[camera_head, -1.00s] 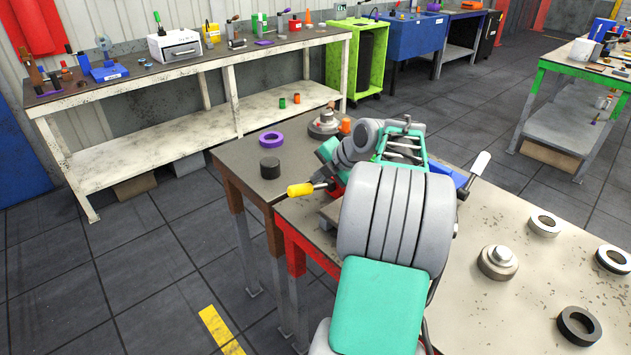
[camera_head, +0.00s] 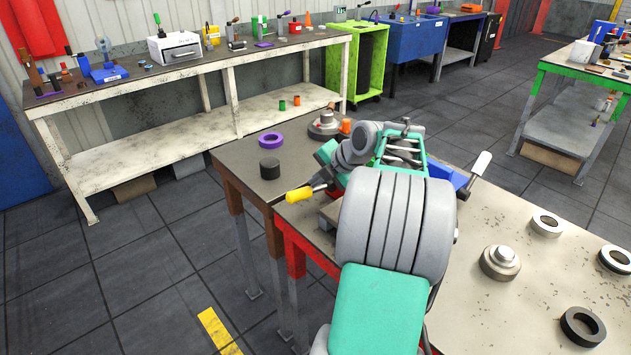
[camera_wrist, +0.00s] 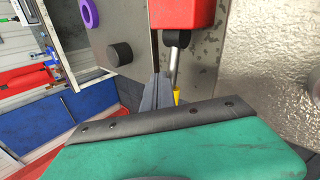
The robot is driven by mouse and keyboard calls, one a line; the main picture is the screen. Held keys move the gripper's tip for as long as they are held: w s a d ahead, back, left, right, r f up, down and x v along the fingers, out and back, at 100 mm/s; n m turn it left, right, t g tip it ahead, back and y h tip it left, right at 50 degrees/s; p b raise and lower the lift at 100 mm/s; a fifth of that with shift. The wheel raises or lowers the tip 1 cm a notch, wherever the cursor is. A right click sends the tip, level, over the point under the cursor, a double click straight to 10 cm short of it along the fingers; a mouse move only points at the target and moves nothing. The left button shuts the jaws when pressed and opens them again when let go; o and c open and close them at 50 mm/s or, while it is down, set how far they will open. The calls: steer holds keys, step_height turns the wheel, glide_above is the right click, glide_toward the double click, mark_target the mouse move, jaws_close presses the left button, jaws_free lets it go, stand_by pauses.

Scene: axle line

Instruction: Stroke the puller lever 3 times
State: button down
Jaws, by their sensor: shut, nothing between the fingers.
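The puller lever has a yellow grip (camera_head: 299,194) and a thin metal rod, and it sticks out to the left at the front edge of the bench. In the wrist view its metal rod (camera_wrist: 174,65) comes from a black joint under a red body (camera_wrist: 188,12). Only a sliver of the yellow grip shows there, behind my fingers. My gripper (camera_wrist: 163,82) is shut and empty, with its grey fingertips right beside the rod. I cannot tell whether they touch it. In the head view my arm hides most of the red body.
A purple ring (camera_head: 271,140) and a black cylinder (camera_head: 270,168) stand on the dark table behind the lever. A blue part with a white handle (camera_head: 481,164) lies right of my arm. Metal rings and a stepped hub (camera_head: 500,262) lie on the bench at right.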

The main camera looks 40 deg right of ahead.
steer(key=shift+a+f+b, duration=0.25)
steer(key=shift+f+b, duration=0.3)
steer(key=shift+b, duration=0.15)
stand_by(0.5)
steer(key=shift+r, duration=0.1)
stand_by(0.4)
steer(key=shift+d+r+p, duration=0.35)
steer(key=shift+r+p, duration=0.1)
steer(key=shift+r, duration=0.25)
steer(key=shift+d+r+p, duration=0.35)
steer(key=shift+r+p, duration=0.1)
steer(key=shift+r, duration=0.25)
steer(key=shift+d+r+p, duration=0.35)
steer(key=shift+r+p, duration=0.1)
steer(key=shift+r, duration=0.25)
steer(key=shift+r, duration=0.1)
steer(key=r+p, duration=0.1)
steer(key=d+r+p, duration=0.1)
steer(key=r, duration=0.1)
steer(key=d+r+p, duration=0.1)
steer(key=shift+d+r, duration=0.1)
steer(key=shift+r, duration=0.05)
stand_by(1.5)
